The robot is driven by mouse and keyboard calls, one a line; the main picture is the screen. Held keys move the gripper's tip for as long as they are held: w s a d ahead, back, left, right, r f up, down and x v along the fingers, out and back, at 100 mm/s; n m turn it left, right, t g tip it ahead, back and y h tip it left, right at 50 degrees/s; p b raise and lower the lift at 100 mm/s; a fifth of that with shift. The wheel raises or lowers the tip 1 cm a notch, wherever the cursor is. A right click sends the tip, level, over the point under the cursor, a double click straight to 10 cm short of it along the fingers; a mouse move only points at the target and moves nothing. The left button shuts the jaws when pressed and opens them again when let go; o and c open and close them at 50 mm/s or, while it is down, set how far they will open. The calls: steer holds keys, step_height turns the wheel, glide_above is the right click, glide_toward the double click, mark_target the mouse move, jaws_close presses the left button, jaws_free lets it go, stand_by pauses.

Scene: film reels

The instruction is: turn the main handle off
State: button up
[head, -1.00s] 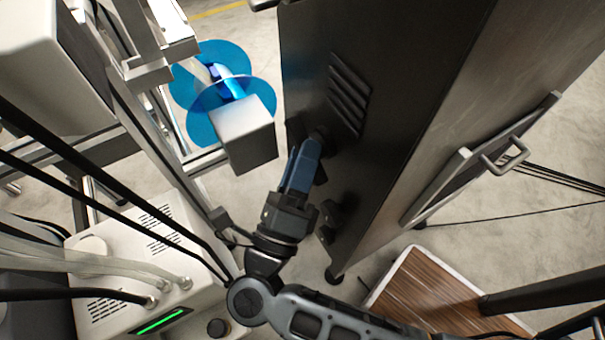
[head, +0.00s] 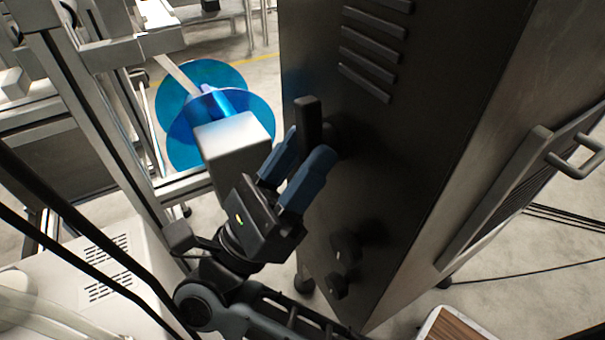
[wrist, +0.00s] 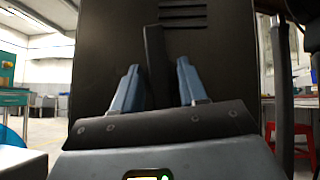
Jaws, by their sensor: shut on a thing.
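The main handle (head: 308,122) is a black bar on the dark face of a tall cabinet (head: 400,120). It stands upright in the head view and also in the wrist view (wrist: 155,62). My gripper (head: 294,166) is at the handle, with its two blue fingers on either side of it. In the wrist view my gripper (wrist: 156,82) also has one finger to each side of the bar. It is shut on the handle. The exact contact is hard to see, and the handle's base is partly hidden by a finger.
Dark knobs (head: 346,246) sit lower on the cabinet face, with vent slats (head: 372,58) above. A grey box (head: 236,142) and blue reels (head: 205,105) on a metal frame stand close on the left. A white machine (head: 75,275) is at lower left.

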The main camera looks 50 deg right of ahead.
steer(key=shift+f+m+g+y, duration=0.1)
steer(key=shift+m+g+y, duration=0.2)
steer(key=shift+m+g, duration=2)
steer(key=shift+m, duration=0.1)
steer(key=o, duration=0.7)
steer(key=shift+w, duration=0.1)
steer(key=shift+n+t, duration=0.6)
steer(key=shift+t, duration=0.1)
